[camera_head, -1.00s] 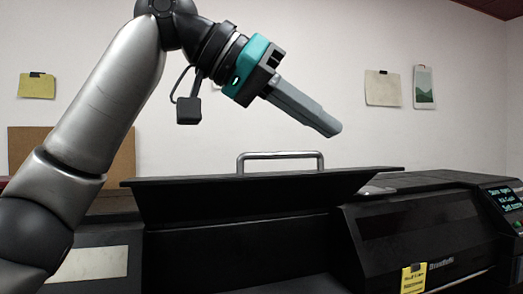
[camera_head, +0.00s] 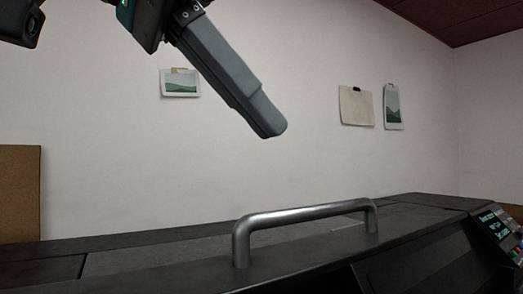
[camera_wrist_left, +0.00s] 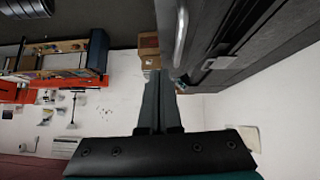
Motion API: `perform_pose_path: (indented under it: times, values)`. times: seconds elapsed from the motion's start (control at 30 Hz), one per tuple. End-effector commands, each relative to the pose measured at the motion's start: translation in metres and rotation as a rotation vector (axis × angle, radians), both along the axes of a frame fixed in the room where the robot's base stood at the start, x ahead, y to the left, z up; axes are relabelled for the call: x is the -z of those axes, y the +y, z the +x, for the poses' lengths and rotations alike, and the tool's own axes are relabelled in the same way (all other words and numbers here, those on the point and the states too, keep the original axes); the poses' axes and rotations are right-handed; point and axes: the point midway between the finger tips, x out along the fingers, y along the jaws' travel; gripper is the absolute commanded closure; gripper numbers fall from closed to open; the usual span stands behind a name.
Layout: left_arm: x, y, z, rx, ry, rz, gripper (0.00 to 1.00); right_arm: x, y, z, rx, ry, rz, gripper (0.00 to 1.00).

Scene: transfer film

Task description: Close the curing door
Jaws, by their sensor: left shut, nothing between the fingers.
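The curing door is the dark panel (camera_head: 300,246) at the bottom of the head view, with a silver bar handle (camera_head: 305,213) on it. The panel's lower part is cut off, so I cannot tell how far open it is. My left gripper (camera_head: 268,122) comes in from the upper left with its grey fingers together and empty. It hangs above the handle, clearly apart from it. In the left wrist view, the closed fingers (camera_wrist_left: 158,100) point up the picture, and the handle (camera_wrist_left: 181,35) shows beyond them to the right. My right gripper is not in view.
The dark machine top (camera_head: 410,208) stretches behind the handle. A lit control screen (camera_head: 494,226) sits at the right. A brown board (camera_head: 20,193) stands at the left. Pictures and notes (camera_head: 357,106) hang on the white wall. The space around my left gripper is free.

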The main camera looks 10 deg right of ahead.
Motion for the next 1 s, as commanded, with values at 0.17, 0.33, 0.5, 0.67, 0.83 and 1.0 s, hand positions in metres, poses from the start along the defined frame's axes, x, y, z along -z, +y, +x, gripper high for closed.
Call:
perform_pose_path:
  times: [0.17, 0.33, 0.5, 0.67, 0.83, 1.0]
  values:
    - [0.027, -0.024, 0.008, 0.003, 0.003, 0.003, 1.00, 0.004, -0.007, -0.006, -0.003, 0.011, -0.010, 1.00]
    - [0.053, -0.049, 0.017, 0.002, 0.003, 0.002, 1.00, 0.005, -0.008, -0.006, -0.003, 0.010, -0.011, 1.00]
    - [0.078, -0.058, 0.019, -0.001, 0.001, 0.000, 1.00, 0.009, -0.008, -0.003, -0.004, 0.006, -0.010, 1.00]
    - [0.094, -0.059, 0.018, -0.001, 0.000, -0.002, 1.00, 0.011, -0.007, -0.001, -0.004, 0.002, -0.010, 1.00]
    - [0.101, -0.059, 0.018, 0.000, 0.001, -0.002, 1.00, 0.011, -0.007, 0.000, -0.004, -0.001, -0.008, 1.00]
    - [0.101, -0.059, 0.017, 0.000, 0.000, -0.003, 1.00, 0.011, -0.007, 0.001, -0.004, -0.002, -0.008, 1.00]
